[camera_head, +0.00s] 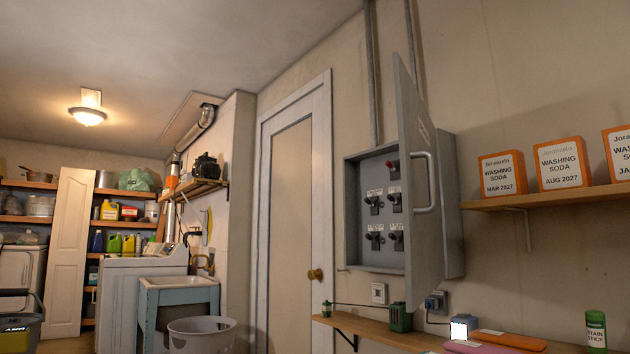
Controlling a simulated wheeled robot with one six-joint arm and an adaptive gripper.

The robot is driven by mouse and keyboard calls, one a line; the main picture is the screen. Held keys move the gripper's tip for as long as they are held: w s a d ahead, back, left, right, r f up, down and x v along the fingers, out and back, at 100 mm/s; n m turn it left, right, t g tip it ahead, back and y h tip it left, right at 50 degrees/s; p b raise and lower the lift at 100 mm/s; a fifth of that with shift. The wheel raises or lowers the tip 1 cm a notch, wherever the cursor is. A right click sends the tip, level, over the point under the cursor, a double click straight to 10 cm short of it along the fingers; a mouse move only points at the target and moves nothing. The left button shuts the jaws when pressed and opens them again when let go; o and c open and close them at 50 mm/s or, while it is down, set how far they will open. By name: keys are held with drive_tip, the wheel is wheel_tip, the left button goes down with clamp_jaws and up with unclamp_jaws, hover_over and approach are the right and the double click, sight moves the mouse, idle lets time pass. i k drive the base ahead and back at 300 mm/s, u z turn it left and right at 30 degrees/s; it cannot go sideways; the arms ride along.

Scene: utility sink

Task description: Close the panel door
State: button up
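The grey panel door (408,165) stands open, sticking out from the wall toward the camera. Its far upright edge is at the right side of the grey electrical panel box (350,215), and its near edge is free. A grey bar handle (431,182) is on the door's right-facing side. Inside the box are several dark switches (375,202) and a red one (391,166). The door hides the right part of the box's inside. My gripper is not in view.
A wooden shelf (370,328) under the panel holds a green box (400,318), a lit white item (463,328) and a green stick container (596,330). A higher shelf (545,199) at right holds washing soda boxes (562,164). A closed room door (290,210) is left.

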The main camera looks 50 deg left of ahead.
sight(423, 231)
drive_tip(key=u, duration=1.3)
drive_tip(key=i, duration=0.5)
drive_tip(key=k, duration=0.45)
drive_tip(key=z, duration=0.45)
